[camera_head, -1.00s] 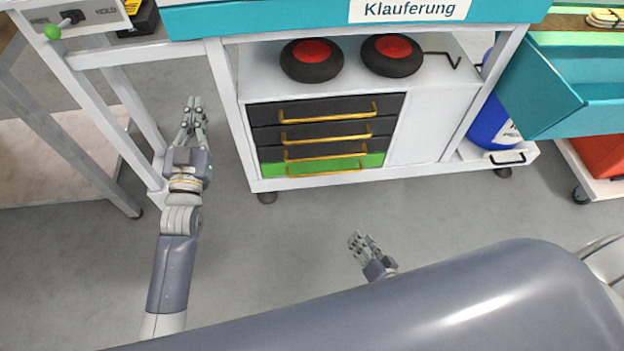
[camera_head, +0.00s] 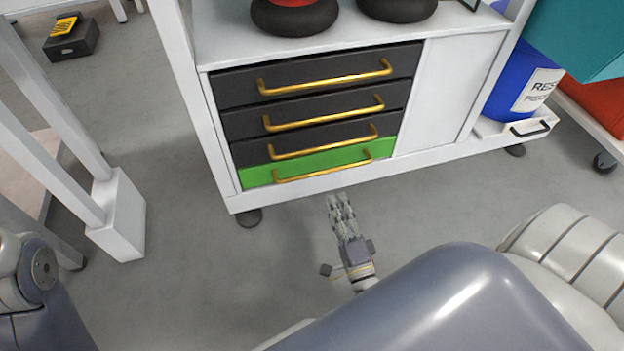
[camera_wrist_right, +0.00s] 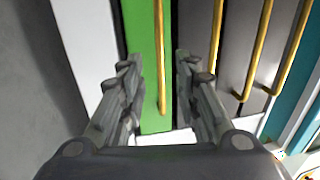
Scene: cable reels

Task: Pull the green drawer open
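The green drawer (camera_head: 312,163) is the lowest in the white cabinet, below several dark drawers. Its front sits flush with the cabinet and it looks closed. Its gold handle (camera_head: 325,172) runs along the front. My right gripper (camera_head: 339,198) is in front of and a little below the drawer in the head view. In the right wrist view my right gripper (camera_wrist_right: 158,60) is open and empty. There the green drawer (camera_wrist_right: 148,30) and its handle (camera_wrist_right: 161,85) show between the two fingers; I cannot tell whether they touch. My left gripper is out of view.
Dark drawers (camera_head: 315,80) with gold handles sit above the green one. A white post and foot (camera_head: 118,215) stand at the left. A blue container (camera_head: 522,85) sits at the cabinet's right. The grey floor (camera_head: 185,260) before the cabinet is clear.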

